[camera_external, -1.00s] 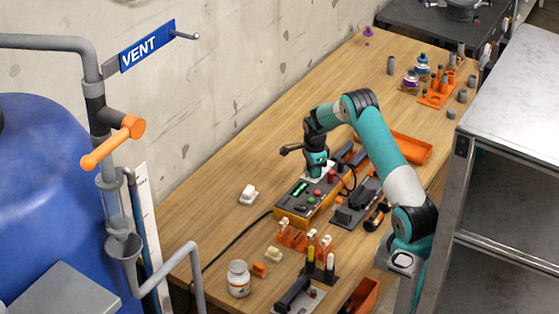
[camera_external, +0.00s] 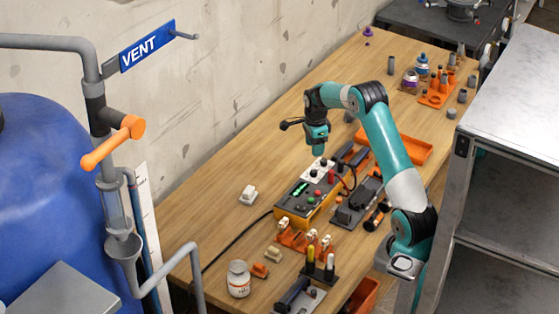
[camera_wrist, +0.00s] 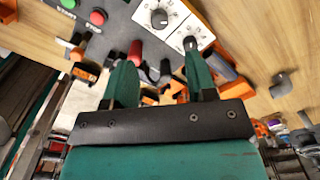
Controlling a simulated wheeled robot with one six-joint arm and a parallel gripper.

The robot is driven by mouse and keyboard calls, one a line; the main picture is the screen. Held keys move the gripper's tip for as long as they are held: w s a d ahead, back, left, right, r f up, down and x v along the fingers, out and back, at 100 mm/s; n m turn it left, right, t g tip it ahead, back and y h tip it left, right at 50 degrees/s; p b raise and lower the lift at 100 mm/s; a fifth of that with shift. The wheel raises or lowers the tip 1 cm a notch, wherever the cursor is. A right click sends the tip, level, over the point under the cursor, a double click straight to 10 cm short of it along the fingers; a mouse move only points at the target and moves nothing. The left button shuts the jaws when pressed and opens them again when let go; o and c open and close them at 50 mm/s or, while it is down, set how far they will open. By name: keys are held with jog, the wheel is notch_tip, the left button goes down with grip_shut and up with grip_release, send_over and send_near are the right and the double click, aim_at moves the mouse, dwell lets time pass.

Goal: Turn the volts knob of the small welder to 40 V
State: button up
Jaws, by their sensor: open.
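The small welder (camera_external: 296,208) is a dark-topped box with orange-yellow sides on the wooden table. Its white dial panel (camera_external: 326,165) carries two black knobs. In the wrist view one knob (camera_wrist: 159,18) is at the top centre and the other knob (camera_wrist: 190,43) is lower right, near the right fingertip. I cannot tell which is the volts knob, and the scale marks are too small to read. My gripper (camera_external: 317,152) hangs above the panel, apart from it. In the wrist view its green fingers (camera_wrist: 162,75) are spread with nothing between them.
A green button (camera_wrist: 68,4) and a red button (camera_wrist: 98,17) are on the welder's top. A red plug (camera_wrist: 135,52) stands close to the fingers. An orange tray (camera_external: 408,148) lies behind, a white jar (camera_external: 238,279) in front. The table's left middle is mostly clear.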

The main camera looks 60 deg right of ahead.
notch_tip(320, 180, up, 7)
jog(key=shift+r, duration=0.2)
jog(key=shift+a, duration=0.1)
dwell(0.5)
